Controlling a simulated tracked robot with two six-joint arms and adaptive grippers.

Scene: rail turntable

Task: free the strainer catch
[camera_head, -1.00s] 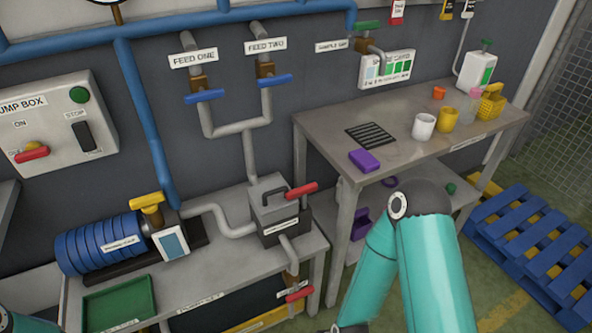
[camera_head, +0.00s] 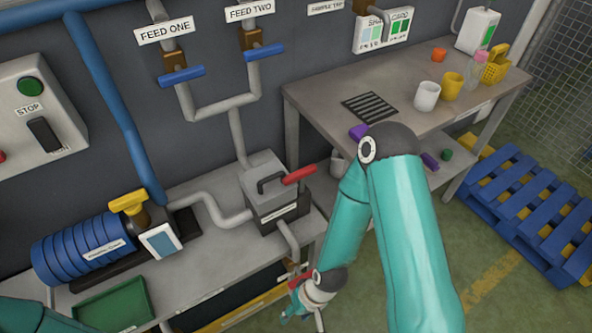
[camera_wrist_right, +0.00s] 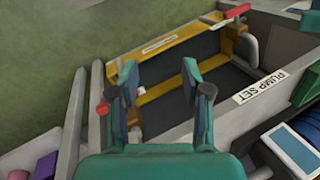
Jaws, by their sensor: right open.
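The strainer is a grey box (camera_head: 268,212) on the bench, with a black handle on its lid. Its catch appears to be the red lever (camera_head: 300,175) at the top right, lying across the lid edge. My right gripper (camera_head: 298,314) is low in front of the bench, below the strainer and close to a red valve handle (camera_head: 294,281) on the outlet pipe. In the right wrist view my right gripper (camera_wrist_right: 168,82) is open, with nothing between its fingers. A piece of my left arm shows at bottom left; its gripper is out of view.
A blue ribbed pump (camera_head: 80,250) and a green tray (camera_head: 112,306) are on the bench left of the strainer. A side table (camera_head: 400,120) with cups stands at the right. In the wrist view, a yellow frame (camera_wrist_right: 170,85) lies beyond the fingers.

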